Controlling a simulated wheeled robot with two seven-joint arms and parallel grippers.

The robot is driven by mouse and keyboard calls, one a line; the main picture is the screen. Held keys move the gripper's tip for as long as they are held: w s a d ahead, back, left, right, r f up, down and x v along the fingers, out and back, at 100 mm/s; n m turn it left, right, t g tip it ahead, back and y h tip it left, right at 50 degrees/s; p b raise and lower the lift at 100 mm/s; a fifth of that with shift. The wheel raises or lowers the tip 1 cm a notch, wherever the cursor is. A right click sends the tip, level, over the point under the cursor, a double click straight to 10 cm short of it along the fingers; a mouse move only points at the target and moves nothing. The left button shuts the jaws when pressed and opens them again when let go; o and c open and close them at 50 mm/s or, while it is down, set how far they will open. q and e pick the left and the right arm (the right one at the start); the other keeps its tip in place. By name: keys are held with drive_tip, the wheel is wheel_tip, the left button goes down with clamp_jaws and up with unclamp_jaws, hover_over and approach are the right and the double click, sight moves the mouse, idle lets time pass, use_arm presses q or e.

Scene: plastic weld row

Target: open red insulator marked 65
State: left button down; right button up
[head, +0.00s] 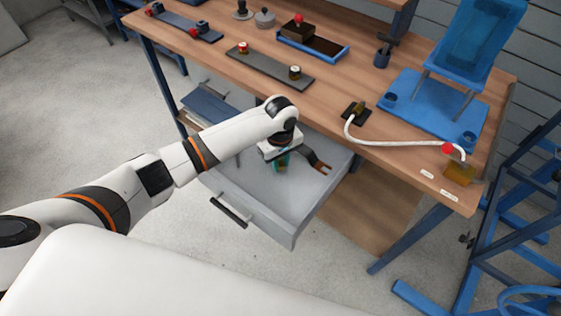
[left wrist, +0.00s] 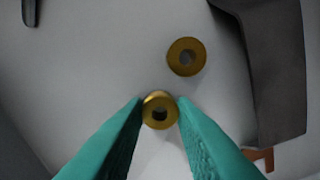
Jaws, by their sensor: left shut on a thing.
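My left gripper (head: 282,163) is down inside the open drawer (head: 237,187). In the left wrist view its teal fingers (left wrist: 160,110) are closed on a small brass ring (left wrist: 149,117) with a hole through it. A second, similar brass ring (left wrist: 186,57) lies apart from the fingers on the pale surface. Red pieces show on the bench in the head view: a red cap (head: 243,46) on a grey strip, a red knob (head: 298,18) by a blue tray, and a red ball (head: 449,148) at the white hose's end. No marking 65 is readable. My right gripper is out of view.
The wooden bench (head: 345,85) stands above the drawer. A grey strip (head: 268,69), a blue tray (head: 338,54) and a blue stand (head: 425,103) are on it. A brown forked part (head: 318,165) shows beside my gripper. A blue frame (head: 490,237) stands at the right.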

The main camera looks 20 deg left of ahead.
use_arm(q)
drive_tip(key=shift+f, duration=0.25)
drive_tip(key=c, duration=1.2)
unclamp_jaws()
drive_tip(key=shift+r, duration=0.1)
wheel_tip(320, 180, up, 12)
drive_tip(key=shift+p, duration=0.8)
